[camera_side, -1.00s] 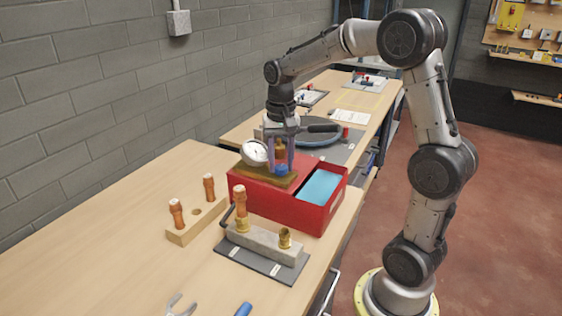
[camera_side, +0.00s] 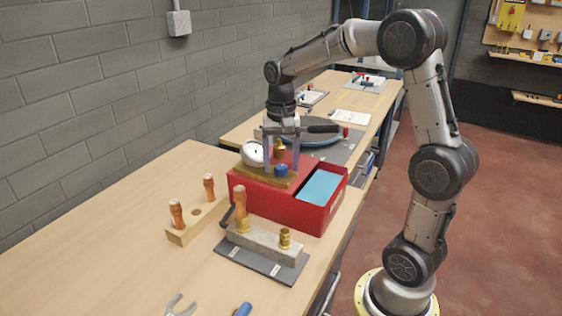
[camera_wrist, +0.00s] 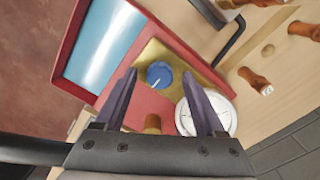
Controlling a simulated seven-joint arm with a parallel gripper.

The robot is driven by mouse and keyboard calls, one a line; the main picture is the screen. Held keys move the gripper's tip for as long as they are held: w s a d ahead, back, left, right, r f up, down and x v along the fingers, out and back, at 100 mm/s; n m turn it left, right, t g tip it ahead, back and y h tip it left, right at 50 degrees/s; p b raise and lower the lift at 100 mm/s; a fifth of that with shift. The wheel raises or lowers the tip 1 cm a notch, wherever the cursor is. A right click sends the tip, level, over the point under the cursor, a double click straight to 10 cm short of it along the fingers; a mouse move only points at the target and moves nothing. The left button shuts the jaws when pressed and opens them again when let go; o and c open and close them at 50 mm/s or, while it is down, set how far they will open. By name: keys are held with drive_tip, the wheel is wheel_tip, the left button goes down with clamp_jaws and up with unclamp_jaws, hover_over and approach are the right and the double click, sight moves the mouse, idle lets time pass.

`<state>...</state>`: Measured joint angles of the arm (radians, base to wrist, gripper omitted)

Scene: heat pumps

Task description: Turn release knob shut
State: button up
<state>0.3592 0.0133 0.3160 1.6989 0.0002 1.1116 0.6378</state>
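A blue knob (camera_side: 281,169) sits on the brass-coloured block of the red box (camera_side: 307,213). In the wrist view the blue knob (camera_wrist: 159,75) has a white pointer line on its top and lies between my fingertips in the picture. My gripper (camera_side: 281,160) is open above the block, with a finger on each side of the knob and a gap to it. Its height over the knob is hard to tell. A white round gauge (camera_side: 253,154) and a brass fitting (camera_side: 279,149) stand beside and behind the knob. No label names the release knob.
The red box has a light-blue panel (camera_side: 320,186). In front stands a grey block (camera_side: 262,243) with brass fittings and a black lever. A wooden stand (camera_side: 197,221) with orange-brown handles is at left. Pliers and a blue-handled tool lie at the front edge.

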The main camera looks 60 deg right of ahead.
sight(281, 167)
wheel_tip(281, 167, up, 14)
idle(0.6)
drive_tip(key=shift+f, duration=0.1)
drive_tip(key=s+a+r+n+t, duration=0.2)
drive_tip(key=s+a+n+t, duration=0.15)
drive_tip(key=s+a, duration=0.7)
drive_tip(key=s+a+f+n+t, duration=0.2)
drive_tip(key=s+f+n, duration=0.5)
drive_tip(key=f, duration=0.4)
drive_tip(key=shift+a+f+n, duration=0.15)
drive_tip(key=shift+f+n, duration=0.05)
drive_tip(key=shift+n, duration=0.25)
drive_tip(key=shift+c, duration=0.2)
